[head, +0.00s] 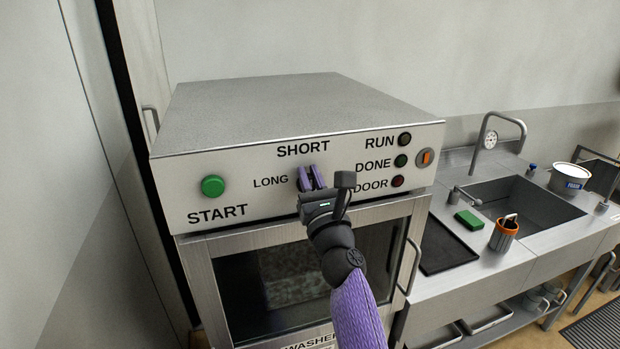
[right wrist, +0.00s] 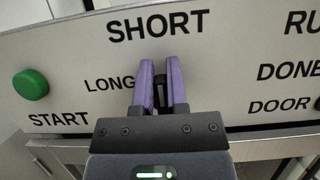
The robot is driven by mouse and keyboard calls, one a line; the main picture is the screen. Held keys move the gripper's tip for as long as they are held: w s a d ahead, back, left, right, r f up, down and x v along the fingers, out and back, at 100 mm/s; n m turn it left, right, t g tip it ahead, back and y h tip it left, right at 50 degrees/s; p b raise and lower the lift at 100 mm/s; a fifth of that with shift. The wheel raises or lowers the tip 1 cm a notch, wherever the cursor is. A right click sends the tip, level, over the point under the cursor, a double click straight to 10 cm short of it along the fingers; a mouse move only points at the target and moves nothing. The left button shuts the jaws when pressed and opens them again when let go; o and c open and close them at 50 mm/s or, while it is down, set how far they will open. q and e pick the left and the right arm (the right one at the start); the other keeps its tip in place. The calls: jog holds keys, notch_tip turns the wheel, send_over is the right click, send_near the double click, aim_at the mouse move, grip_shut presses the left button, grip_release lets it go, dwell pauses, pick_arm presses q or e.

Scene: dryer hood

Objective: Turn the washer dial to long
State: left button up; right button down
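The washer's front panel (head: 240,190) carries a dial, with SHORT printed above it and LONG to its left. The dial (right wrist: 160,88) is a dark narrow knob, seen between the purple fingers in the right wrist view; its ridge stands roughly upright, towards SHORT. My right gripper (head: 312,177) is at the panel with one finger on each side of the dial, and it looks shut on it. It also shows in the right wrist view (right wrist: 161,80). In the head view the fingers hide most of the dial. My left gripper is not in view.
A green START button (head: 213,186) is left of the dial. Several lamps and an orange switch (head: 426,157) are on the right. The washer door (head: 300,280) with its handle is below. A sink counter (head: 545,240) stands on the right.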

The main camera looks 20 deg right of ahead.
aim_at(287, 183)
jog(key=shift+f+n, duration=0.45)
jog(key=shift+n, duration=0.05)
jog(key=n+g+y, duration=0.1)
jog(key=n+y, duration=0.1)
jog(key=n, duration=0.2)
jog(key=a+n+y, duration=0.1)
jog(key=n, duration=0.3)
jog(key=n+g+y, duration=0.1)
jog(key=n+y, duration=0.1)
jog(key=n, duration=0.1)
jog(key=shift+a+f+n+g+y+p, duration=0.2)
jog(key=shift+a+n+g+y+p, duration=0.1)
jog(key=shift+n, duration=0.1)
jog(key=n, duration=0.1)
jog(key=n+g, duration=0.1)
jog(key=n, duration=0.1)
jog(key=n+g+y+p, duration=0.1)
jog(key=n, duration=0.1)
jog(key=shift+a+f, duration=0.15)
jog(key=shift+f, duration=0.1)
jog(key=shift+f+n+g+p, duration=0.15)
jog(key=shift+n+g+p, duration=0.3)
jog(key=shift+n, duration=0.7)
jog(key=shift+f+n+g+p, duration=0.15)
jog(key=shift+n+g+p, duration=0.3)
jog(key=shift+n, duration=0.7)
